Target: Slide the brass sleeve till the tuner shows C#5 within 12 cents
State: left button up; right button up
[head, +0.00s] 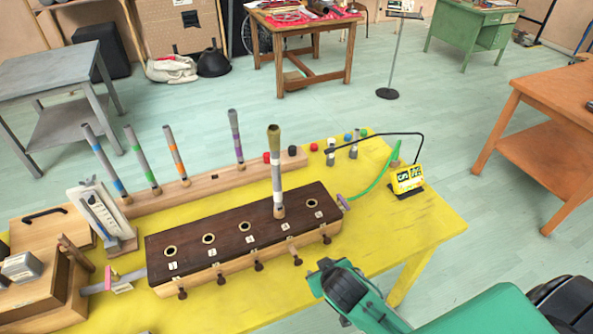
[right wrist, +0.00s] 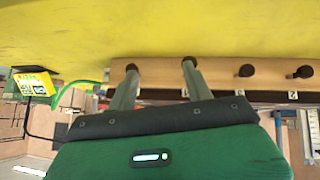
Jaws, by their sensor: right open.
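The tube (head: 278,185) stands upright in the dark-topped wooden box (head: 190,250), in the second hole from the right. A brass-coloured sleeve (head: 274,140) is around its top. The yellow tuner (head: 408,178) stands at the table's right end; its display is too small to read surely. It appears upside down in the right wrist view (right wrist: 36,84). My right gripper (right wrist: 159,68) is open and empty, fingers apart before the box's front knobs. In the head view its fingers are mostly hidden, and the green arm is right of and nearer than the box. My left gripper is not in view.
The yellow table (head: 400,235) holds a long rack (head: 205,183) with several coloured-band tubes behind the box. A white gauge (head: 97,215) stands left. A green hose (head: 375,183) and black cable (head: 390,134) run near the tuner. The table's front right is clear.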

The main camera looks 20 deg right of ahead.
jog(key=w+a+r+t, duration=0.1)
jog(key=w+r+t, duration=0.25)
jog(key=r, duration=0.55)
jog(key=w+a+r+t, duration=0.15)
jog(key=w+r, duration=0.25)
jog(key=r, duration=0.5)
jog(key=t+y+p, duration=0.1)
jog(key=t+y, duration=0.1)
jog(key=t, duration=0.3)
send_near(276, 135)
jog(key=shift+m, duration=0.4)
jog(key=w+p, duration=0.1)
jog(key=w, duration=0.2)
jog(key=w+p, duration=0.2)
jog(key=w, duration=0.2)
jog(key=w+p, duration=0.2)
jog(key=w, duration=0.1)
jog(key=shift+w+a+r, duration=0.1)
jog(key=shift+w+a, duration=0.15)
jog(key=shift+w, duration=0.1)
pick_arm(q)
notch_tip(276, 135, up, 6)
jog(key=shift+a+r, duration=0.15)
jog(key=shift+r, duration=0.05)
pick_arm(e)
jog(key=shift+w, duration=0.4)
